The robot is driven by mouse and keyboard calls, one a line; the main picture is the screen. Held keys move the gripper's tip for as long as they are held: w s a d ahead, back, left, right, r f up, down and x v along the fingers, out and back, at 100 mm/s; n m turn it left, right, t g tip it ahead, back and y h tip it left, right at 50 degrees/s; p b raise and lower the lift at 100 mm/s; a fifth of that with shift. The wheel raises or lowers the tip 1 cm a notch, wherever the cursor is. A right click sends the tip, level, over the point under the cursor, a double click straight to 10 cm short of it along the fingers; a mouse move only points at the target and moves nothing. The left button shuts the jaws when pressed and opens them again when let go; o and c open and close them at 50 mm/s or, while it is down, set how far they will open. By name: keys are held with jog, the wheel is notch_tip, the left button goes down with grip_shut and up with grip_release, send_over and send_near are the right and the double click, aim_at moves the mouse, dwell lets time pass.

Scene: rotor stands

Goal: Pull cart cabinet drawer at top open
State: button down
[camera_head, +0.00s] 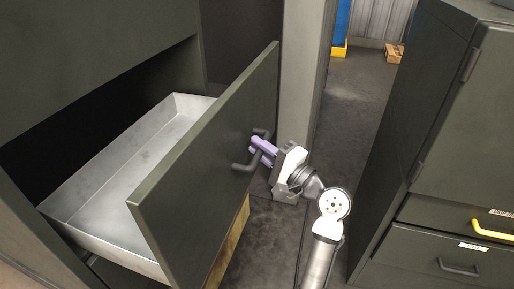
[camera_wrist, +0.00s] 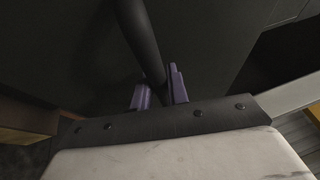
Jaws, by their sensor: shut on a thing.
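The cabinet drawer (camera_head: 205,160) is pulled well out, with its dark front panel tilted across the head view and its grey metal tray (camera_head: 130,165) showing empty. Its dark bar handle (camera_head: 240,166) is on the outer face of the panel. My gripper (camera_head: 262,150) reaches the handle from the right, with its purple fingers shut on it. In the wrist view the handle (camera_wrist: 140,40) runs down between the two purple fingers of my gripper (camera_wrist: 160,90). The fingertips are partly hidden by the handle.
Another dark cabinet (camera_head: 415,150) stands at the right, with a yellow handle (camera_head: 492,231) and a dark handle on its lower drawers. Grey floor (camera_head: 345,130) lies open between the cabinets. A wooden piece (camera_head: 230,245) shows below the drawer front.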

jog(key=c, duration=1.4)
grip_release()
jog(key=shift+o, duration=0.2)
jog(key=b+v, duration=0.2)
jog(key=v, duration=1.2)
jog(key=shift+b, duration=0.4)
